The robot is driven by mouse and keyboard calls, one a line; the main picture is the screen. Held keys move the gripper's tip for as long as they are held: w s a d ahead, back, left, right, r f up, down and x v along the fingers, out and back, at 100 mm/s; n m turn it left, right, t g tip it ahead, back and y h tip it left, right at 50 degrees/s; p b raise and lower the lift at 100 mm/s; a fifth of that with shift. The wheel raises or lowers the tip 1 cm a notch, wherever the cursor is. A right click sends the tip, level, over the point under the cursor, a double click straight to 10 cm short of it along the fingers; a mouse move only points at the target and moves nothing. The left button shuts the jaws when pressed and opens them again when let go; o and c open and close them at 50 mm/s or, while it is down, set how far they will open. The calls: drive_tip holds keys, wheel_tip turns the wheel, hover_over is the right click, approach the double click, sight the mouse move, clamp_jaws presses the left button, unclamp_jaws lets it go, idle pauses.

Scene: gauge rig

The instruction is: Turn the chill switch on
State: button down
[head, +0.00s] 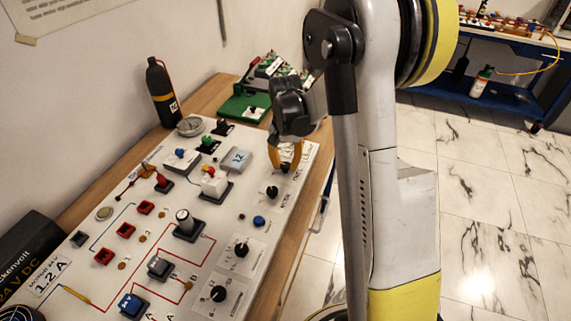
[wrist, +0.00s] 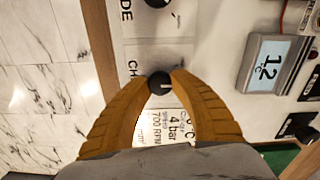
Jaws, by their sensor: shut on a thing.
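The chill switch is a small black round knob (wrist: 159,84) on the white panel, beside printed lettering that begins "CH". My gripper (wrist: 160,80) has its two orange fingers closed around it, one fingertip on each side. A pale mark shows on the knob's face, but its exact setting is hard to read. In the head view my gripper (head: 286,158) reaches down to the panel's far right edge, and the knob (head: 285,169) shows dark between the fingertips.
A grey display (head: 237,159) reading 12 °C stands to the left; it also shows in the wrist view (wrist: 273,66). Another black knob (head: 272,192) is close by. Switches and a black bottle (head: 162,92) stand farther left. Open floor (head: 480,190) lies to the right.

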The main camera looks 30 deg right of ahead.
sight(285, 165)
drive_tip(key=m, duration=0.7)
idle(0.6)
drive_tip(key=c, duration=1.1)
unclamp_jaws()
drive_tip(key=shift+o, duration=0.2)
wheel_tip(285, 165, up, 12)
